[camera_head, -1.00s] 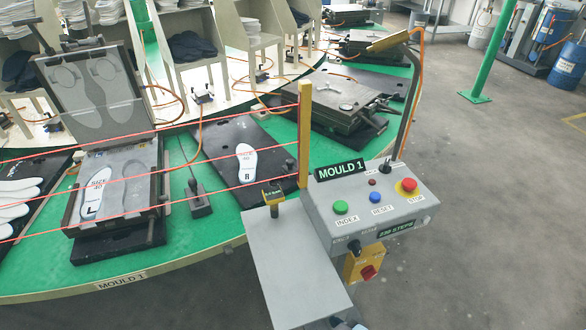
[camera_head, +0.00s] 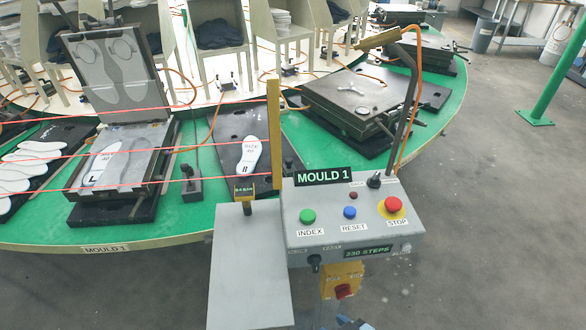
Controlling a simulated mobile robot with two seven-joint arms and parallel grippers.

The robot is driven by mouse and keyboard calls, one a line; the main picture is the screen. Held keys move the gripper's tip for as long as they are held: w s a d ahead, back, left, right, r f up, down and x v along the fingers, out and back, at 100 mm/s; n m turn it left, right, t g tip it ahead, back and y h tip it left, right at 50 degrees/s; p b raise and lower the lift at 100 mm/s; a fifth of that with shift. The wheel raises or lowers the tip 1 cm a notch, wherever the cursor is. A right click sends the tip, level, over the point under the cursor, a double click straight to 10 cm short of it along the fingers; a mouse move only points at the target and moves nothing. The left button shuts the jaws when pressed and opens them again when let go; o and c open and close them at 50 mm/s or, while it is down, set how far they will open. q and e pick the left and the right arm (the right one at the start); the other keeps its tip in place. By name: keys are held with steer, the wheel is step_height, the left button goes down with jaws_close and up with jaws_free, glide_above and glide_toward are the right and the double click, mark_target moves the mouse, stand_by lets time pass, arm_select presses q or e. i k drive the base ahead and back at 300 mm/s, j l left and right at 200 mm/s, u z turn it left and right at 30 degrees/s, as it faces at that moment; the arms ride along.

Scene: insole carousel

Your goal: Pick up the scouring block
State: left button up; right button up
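I cannot single out a scouring block for certain. A small dark grey block with a thin upright rod (camera_head: 191,188) stands on the green table, between the open mould and the black board with the insole marked R; I cannot tell what it is.
The control box (camera_head: 352,222) with green, blue and red buttons stands in front, beside a bare grey shelf (camera_head: 247,280). Red beams run left from a yellow post (camera_head: 273,130), across the open mould (camera_head: 118,150). A closed mould (camera_head: 350,104) lies behind.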

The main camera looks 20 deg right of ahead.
mark_target(288, 167)
steer(key=l+u, duration=0.15)
steer(key=l, duration=0.4)
steer(key=k+l+u, duration=0.15)
steer(key=l, duration=0.35)
steer(key=i+l+u, duration=0.1)
steer(key=l, duration=0.45)
steer(key=l+u, duration=0.15)
steer(key=l, duration=0.4)
steer(key=l+u, duration=0.45)
steer(key=l, duration=0.6)
